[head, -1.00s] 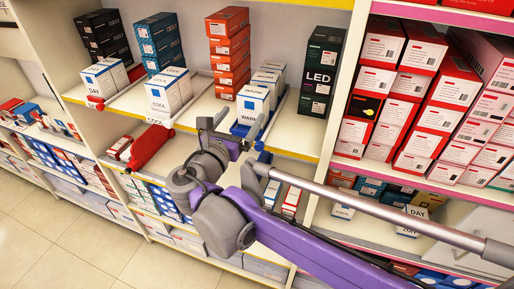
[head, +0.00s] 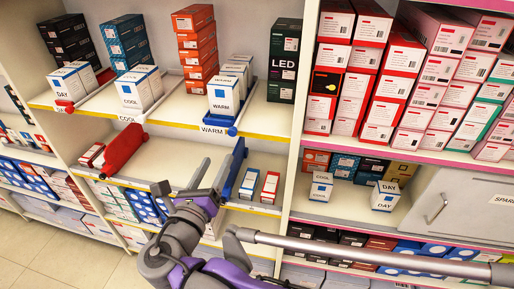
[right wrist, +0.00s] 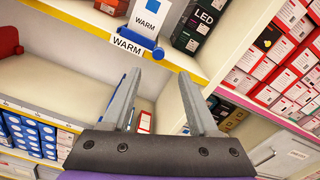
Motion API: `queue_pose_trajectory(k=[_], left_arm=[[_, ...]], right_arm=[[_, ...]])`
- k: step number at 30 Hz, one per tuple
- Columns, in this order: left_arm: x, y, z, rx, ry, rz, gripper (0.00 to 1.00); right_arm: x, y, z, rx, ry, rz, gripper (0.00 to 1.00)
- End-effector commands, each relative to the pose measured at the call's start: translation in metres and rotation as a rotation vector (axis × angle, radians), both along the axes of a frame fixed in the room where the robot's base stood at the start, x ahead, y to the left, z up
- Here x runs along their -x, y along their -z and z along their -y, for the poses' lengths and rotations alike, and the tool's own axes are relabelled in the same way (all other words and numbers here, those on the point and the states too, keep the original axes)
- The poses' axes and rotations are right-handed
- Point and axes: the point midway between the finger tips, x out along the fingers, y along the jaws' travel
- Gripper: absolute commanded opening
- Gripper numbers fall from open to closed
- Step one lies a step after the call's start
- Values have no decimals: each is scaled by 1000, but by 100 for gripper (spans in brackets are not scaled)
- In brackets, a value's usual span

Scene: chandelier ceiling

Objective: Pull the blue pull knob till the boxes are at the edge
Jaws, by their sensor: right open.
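The blue pull knob (head: 232,131) is at the front edge of the upper shelf, beside the WARM label (head: 216,130). It also shows in the right wrist view (right wrist: 157,54). A row of white and blue WARM boxes (head: 222,97) stands just behind it, the front box close to the shelf edge. My right gripper (head: 192,176) is open and empty, below and in front of that shelf. In the right wrist view, its two fingers (right wrist: 159,78) point up toward the knob, apart from it. My left gripper is not in view.
COOL boxes (head: 139,91) and DAY boxes (head: 75,85) stand left on the same shelf. A red bar-shaped object (head: 123,152) and a blue one (head: 236,168) are on the shelf below. Black LED boxes (head: 284,60) stand right. Floor is clear at lower left.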

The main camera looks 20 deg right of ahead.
Motion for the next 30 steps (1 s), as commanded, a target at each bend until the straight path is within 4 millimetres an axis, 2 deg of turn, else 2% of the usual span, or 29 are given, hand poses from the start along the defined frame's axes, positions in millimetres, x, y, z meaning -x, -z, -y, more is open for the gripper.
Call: queue_pose_trajectory(k=[2,5,15,21,30], left_arm=[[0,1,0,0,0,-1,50],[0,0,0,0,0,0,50],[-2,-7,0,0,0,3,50],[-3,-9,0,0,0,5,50],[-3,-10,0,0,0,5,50]], right_arm=[[2,3,-6,14,-13,-9,60],[-4,2,-3,19,-11,-11,60],[-55,0,33,18,-7,-9,60],[-78,1,48,18,-11,-10,60],[-87,1,54,17,-12,-10,60]])
